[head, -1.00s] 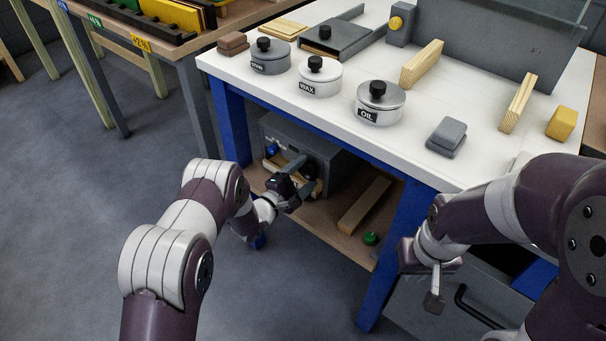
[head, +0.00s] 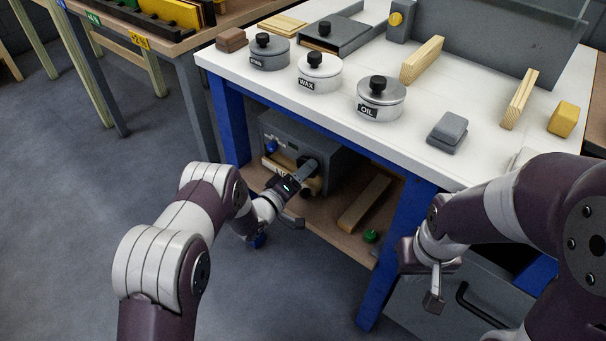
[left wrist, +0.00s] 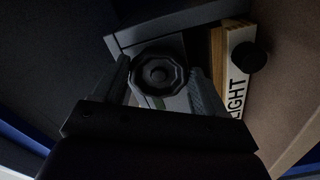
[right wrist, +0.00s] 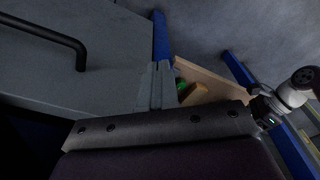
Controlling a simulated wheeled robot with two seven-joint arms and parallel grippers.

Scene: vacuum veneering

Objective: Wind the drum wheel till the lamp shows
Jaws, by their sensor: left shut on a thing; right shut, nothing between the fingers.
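A grey box (head: 335,165) stands on the lower shelf under the white-topped bench. My left gripper (head: 310,172) is at its front face, shut on a dark faceted wheel. In the left wrist view the wheel (left wrist: 158,74) sits between the two fingers, seen face on. Beside it is a pale plate (left wrist: 238,70) with lettering ending in "IGHT" and a round black knob (left wrist: 250,57). In the head view the gripper hides most of the wheel. I cannot make out a lit lamp. My right gripper (head: 433,302) is shut and empty, in front of the bench's grey drawer unit.
A blue knob (head: 271,146) is on the box front. A wooden block (head: 364,202) and a green round thing (head: 370,236) lie on the shelf. A blue bench leg (head: 397,250) stands to the right. Lidded tins, including the oil tin (head: 381,100), stand on top.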

